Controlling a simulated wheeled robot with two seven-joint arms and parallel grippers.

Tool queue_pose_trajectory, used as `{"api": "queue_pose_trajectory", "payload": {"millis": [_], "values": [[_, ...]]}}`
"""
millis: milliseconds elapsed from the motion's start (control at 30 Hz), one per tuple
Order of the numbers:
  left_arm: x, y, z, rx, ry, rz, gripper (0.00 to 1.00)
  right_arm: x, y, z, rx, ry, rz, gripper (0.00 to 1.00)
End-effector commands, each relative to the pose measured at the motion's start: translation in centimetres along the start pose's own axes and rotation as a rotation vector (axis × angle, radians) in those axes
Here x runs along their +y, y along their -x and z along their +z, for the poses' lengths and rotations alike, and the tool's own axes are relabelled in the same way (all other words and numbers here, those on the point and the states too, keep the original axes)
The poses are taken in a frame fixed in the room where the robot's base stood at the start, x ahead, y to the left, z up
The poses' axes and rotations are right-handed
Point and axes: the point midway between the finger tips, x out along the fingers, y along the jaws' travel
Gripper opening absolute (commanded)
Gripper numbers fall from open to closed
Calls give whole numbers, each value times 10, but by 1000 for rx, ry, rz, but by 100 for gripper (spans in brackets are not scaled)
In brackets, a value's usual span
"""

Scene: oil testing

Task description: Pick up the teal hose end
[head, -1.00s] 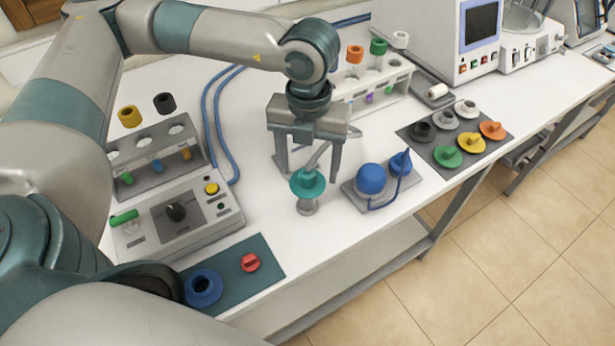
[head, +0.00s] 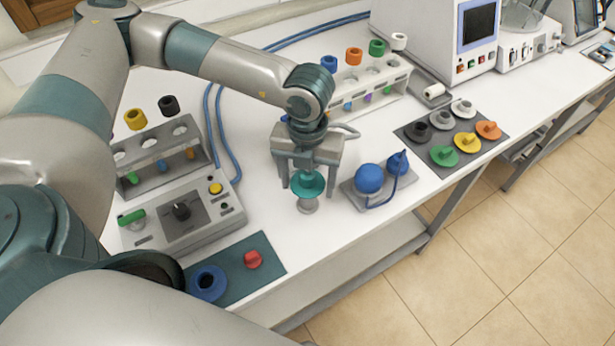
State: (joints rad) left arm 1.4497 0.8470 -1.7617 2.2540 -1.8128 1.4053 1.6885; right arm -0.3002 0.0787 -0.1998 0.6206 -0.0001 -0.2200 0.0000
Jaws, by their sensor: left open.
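The teal hose end (head: 308,187) is a teal disc-shaped piece on a small grey base, standing upright on the white bench near its front edge. A grey hose (head: 346,129) shows behind my gripper; its link to the teal piece is hidden. My left gripper (head: 308,191) is open and points down over the teal hose end. One finger shows on each side of the teal disc in the picture. I cannot tell whether either finger touches it. The gripper body hides the top of the piece. My right gripper is not in view.
A grey tray (head: 350,196) with blue bulbs stands close on the right. A control box (head: 227,211) and tube rack (head: 130,181) stand left. A teal mat (head: 233,285) holds red and blue parts. Another rack (head: 400,84) is behind; a dark mat (head: 409,139) of coloured knobs lies right.

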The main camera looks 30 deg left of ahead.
Motion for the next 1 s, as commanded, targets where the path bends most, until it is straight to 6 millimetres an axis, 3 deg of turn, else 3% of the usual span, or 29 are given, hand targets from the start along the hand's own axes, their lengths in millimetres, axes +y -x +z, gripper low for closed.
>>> {"api": "queue_pose_trajectory", "payload": {"millis": [567,700,1000], "values": [[0,-7,0,-1,0,0,66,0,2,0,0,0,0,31],[0,-7,0,-1,0,0,34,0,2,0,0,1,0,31],[0,-6,0,-1,0,0,34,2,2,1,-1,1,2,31]]}}
